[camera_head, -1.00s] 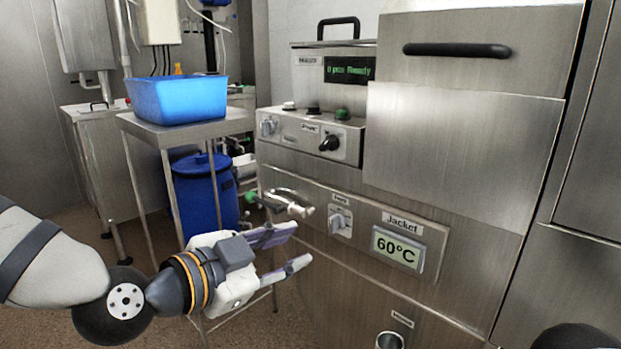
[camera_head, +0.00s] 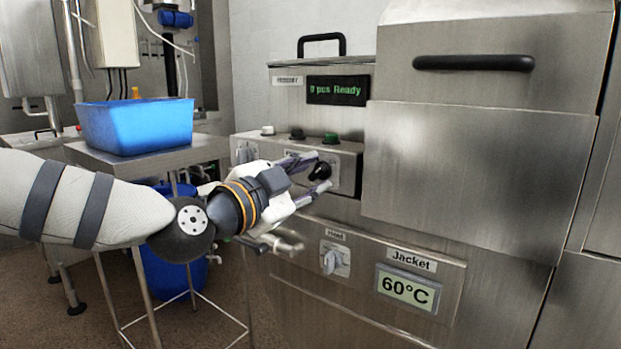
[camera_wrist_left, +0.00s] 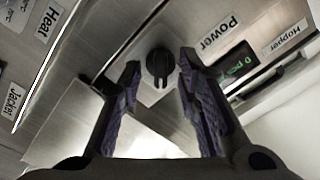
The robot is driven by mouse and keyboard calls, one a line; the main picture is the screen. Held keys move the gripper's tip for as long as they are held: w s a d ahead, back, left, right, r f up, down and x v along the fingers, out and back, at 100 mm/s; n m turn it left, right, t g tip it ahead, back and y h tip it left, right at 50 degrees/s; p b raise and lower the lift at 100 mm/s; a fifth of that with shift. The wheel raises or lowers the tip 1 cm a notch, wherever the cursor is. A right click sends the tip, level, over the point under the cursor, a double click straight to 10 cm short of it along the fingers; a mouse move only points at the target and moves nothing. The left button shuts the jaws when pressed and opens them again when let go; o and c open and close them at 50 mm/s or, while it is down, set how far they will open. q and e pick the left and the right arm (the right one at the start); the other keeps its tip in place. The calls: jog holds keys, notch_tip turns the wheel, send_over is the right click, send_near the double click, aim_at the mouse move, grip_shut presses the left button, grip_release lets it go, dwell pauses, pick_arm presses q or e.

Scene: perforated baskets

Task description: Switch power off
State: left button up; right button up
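The black power knob (camera_head: 320,170) sits on the machine's upper control panel (camera_head: 347,165). In the left wrist view the knob (camera_wrist_left: 159,66) lies between the fingertips, below the "Power" label (camera_wrist_left: 219,34). My left gripper (camera_head: 318,172) is open, its two purple-grey fingers on either side of the knob. It also shows in the left wrist view (camera_wrist_left: 160,70), with gaps between the fingers and the knob. Whether the fingertips reach past the knob's face is hard to tell. The display (camera_head: 338,90) reads "0 pcs Ready". My right gripper is not in view.
Buttons (camera_head: 298,134) line the panel's top ledge. Below are a heat knob (camera_head: 335,259), a metal tap (camera_head: 281,243) and a jacket display (camera_head: 407,289) reading 60°C. A blue tub (camera_head: 137,126) stands on a side table at the left.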

pick_arm(q)
jog(key=shift+w+d, duration=0.2)
jog(key=shift+w, duration=0.1)
jog(key=shift+c, duration=0.6)
grip_shut()
